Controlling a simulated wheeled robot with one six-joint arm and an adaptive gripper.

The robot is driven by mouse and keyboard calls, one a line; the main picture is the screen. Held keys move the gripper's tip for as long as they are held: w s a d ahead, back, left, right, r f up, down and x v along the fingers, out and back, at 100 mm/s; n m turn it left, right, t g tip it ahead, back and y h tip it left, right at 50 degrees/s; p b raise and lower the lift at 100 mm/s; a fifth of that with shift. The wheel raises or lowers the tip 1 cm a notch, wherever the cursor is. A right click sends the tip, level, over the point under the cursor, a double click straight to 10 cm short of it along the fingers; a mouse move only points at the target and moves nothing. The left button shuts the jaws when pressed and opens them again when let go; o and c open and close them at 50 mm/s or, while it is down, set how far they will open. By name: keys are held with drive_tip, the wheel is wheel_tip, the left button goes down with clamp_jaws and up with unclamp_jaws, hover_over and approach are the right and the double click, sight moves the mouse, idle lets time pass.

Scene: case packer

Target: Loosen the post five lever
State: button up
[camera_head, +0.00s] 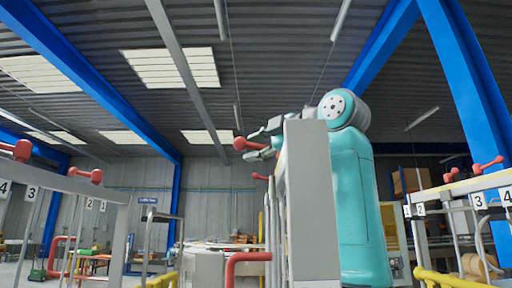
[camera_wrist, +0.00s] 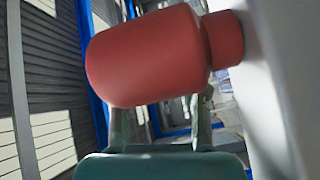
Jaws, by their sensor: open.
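A red lever knob (camera_head: 243,143) sticks out at the upper left of a grey post (camera_head: 312,200) in the head view. My gripper (camera_head: 262,144) is open beside it, its fingers above and below. In the wrist view the knob (camera_wrist: 150,55) is large and close, its neck running right to a pale post face (camera_wrist: 290,80). My gripper's fingers (camera_wrist: 162,122) reach up behind the knob, their tips hidden. I see no grip on it. No number shows on this post, so I cannot tell if it is post five.
Another red lever (camera_head: 259,177) sits lower beside the grey post, near a red bent pipe (camera_head: 246,262). Numbered posts with red levers stand left (camera_head: 86,175) and right (camera_head: 487,165). Yellow rails (camera_head: 450,280) run low. The space above my gripper is open.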

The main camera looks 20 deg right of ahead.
clamp_jaws()
